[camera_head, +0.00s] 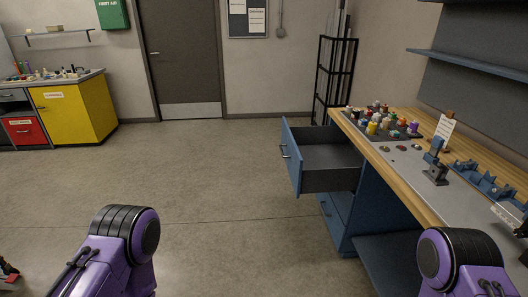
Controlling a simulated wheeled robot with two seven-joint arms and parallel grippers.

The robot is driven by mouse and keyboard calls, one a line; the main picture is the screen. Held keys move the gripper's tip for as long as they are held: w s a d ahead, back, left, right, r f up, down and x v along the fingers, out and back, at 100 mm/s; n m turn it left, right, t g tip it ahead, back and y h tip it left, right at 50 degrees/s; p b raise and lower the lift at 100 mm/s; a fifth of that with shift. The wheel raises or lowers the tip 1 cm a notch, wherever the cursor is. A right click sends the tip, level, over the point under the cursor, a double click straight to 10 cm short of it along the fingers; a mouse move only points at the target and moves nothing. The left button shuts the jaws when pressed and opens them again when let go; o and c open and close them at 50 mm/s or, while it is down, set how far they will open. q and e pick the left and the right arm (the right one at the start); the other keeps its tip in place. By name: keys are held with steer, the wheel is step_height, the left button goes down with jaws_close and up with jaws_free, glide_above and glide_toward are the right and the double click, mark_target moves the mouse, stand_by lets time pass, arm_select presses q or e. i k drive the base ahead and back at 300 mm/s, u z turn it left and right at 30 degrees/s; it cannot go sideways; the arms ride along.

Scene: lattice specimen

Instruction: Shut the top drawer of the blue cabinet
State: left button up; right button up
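The blue cabinet (342,216) stands under the wooden-edged workbench at the right. Its top drawer (330,179) is pulled far out toward the left, and its dark grey inside looks empty. The drawer's blue front (292,160) carries a small metal handle (285,152). A lower blue drawer front (331,218) below it looks shut or nearly so. Purple and black parts of my two arms show at the bottom left and bottom right, well short of the drawer. Neither gripper is in view.
The workbench top (424,190) holds a tray of small coloured parts (385,122), a blue fixture (436,165) and blue holders (485,181). A black rack (333,80) stands behind the drawer. The concrete floor (215,185) left of the drawer is clear. A yellow cabinet (75,112) is far left.

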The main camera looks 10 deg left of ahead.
mark_target(318, 160)
steer(key=u, duration=0.55)
steer(key=i, duration=1.05)
steer(key=u, duration=0.35)
steer(key=i, duration=0.95)
steer(key=z, duration=1)
steer(key=i, duration=0.8)
steer(key=z, duration=0.7)
